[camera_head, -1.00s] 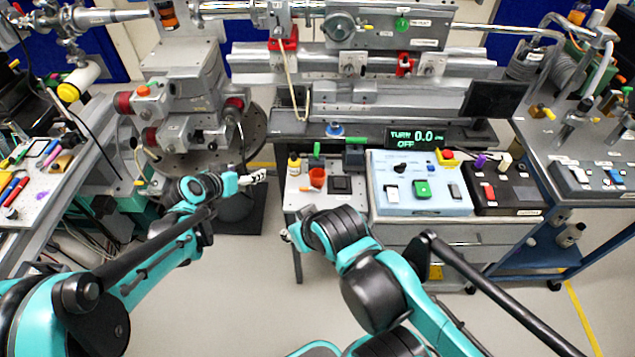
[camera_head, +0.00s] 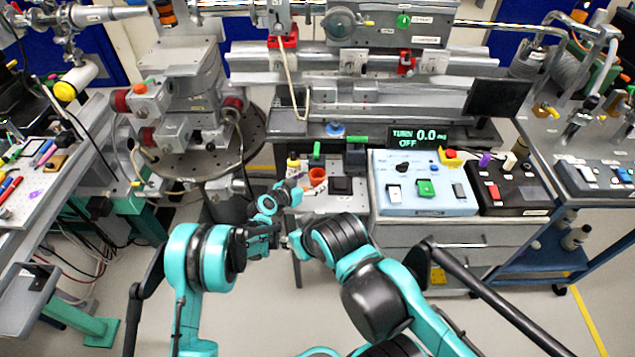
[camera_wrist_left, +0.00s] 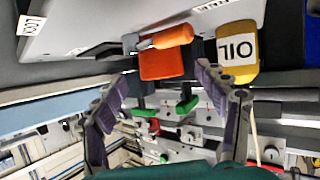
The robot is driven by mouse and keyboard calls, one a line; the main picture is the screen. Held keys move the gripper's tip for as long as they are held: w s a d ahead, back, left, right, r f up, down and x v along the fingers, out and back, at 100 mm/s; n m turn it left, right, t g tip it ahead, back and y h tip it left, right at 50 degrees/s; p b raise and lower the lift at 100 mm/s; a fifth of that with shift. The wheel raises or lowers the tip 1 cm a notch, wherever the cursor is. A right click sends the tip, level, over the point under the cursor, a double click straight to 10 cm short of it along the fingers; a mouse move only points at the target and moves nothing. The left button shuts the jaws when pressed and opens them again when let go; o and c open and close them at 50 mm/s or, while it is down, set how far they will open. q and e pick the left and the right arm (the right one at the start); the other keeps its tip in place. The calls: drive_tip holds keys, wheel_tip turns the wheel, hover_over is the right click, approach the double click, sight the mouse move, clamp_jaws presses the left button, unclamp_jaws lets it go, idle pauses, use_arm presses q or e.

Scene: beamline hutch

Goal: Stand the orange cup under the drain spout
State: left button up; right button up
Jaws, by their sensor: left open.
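The orange cup (camera_head: 317,176) stands on the small bench at the front centre, beside a small yellow bottle (camera_head: 294,162). In the left wrist view the cup (camera_wrist_left: 165,64) shows between the fingertips and just beyond them, with an orange handle-like bar by its rim. My left gripper (camera_head: 297,189) is at the bench's front left, close to the cup; in the wrist view its two fingers (camera_wrist_left: 161,80) are spread and hold nothing. My right gripper (camera_head: 292,241) is low in front of the bench, mostly hidden by its own arm. I cannot surely pick out the drain spout.
In the wrist view the yellow bottle (camera_wrist_left: 237,55) is labelled OIL and stands close beside the cup. A black square pad (camera_head: 341,186) lies right of the cup. A light-blue control box (camera_head: 425,202) stands further right. A beige hose (camera_head: 291,83) hangs behind the bench.

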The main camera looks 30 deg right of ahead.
use_arm(q)
drive_tip(key=x, duration=0.3)
drive_tip(key=shift+b, duration=0.35)
drive_tip(key=shift+a+r, duration=0.1)
drive_tip(key=c, duration=1.3)
